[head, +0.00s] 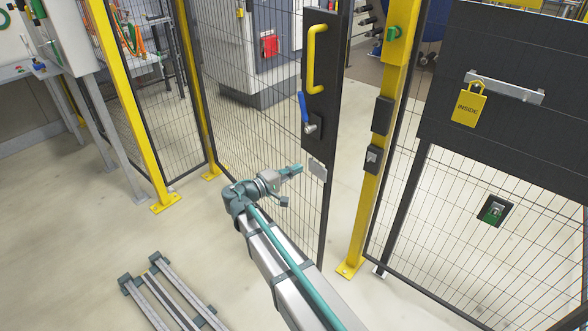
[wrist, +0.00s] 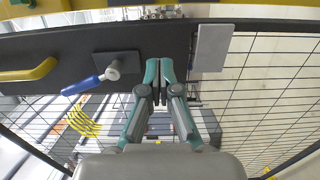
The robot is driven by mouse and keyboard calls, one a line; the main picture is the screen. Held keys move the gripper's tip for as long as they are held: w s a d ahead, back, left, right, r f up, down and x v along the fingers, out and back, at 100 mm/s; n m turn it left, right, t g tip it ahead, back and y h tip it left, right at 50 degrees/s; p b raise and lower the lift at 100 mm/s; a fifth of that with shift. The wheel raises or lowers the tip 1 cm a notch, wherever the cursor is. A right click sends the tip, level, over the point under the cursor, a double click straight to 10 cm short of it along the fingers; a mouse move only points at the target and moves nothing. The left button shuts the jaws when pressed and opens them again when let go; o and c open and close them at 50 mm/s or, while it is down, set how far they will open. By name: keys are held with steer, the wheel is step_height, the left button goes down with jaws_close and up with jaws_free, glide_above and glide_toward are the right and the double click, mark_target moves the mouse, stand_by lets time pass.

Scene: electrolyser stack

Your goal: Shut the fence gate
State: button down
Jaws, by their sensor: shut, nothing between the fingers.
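The fence gate (head: 260,110) is a dark mesh panel with a black upright edge plate (head: 331,80). It stands ajar, with a gap between its edge and the yellow post (head: 370,200). The gate carries a yellow pull handle (head: 317,58), a lever with a blue grip (head: 304,106) and a small grey plate (head: 317,169). My gripper (head: 298,169) is shut and empty, just left of the grey plate. In the wrist view the fingertips (wrist: 159,66) lie over the black edge plate, between the blue lever (wrist: 82,86) and the grey plate (wrist: 212,47). I cannot tell whether they touch.
The yellow post bears dark latch boxes (head: 382,115) and a green part (head: 392,33). A fixed panel on the right holds a yellow "INSIDE" tag (head: 468,105). Grey rails (head: 170,298) lie on the floor at lower left. The floor left of the gate is mostly clear.

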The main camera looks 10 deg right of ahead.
mark_target(327, 154)
steer(key=p+x, duration=0.3)
steer(key=x, duration=0.8)
steer(key=shift+d, duration=0.1)
steer(key=shift+w, duration=0.1)
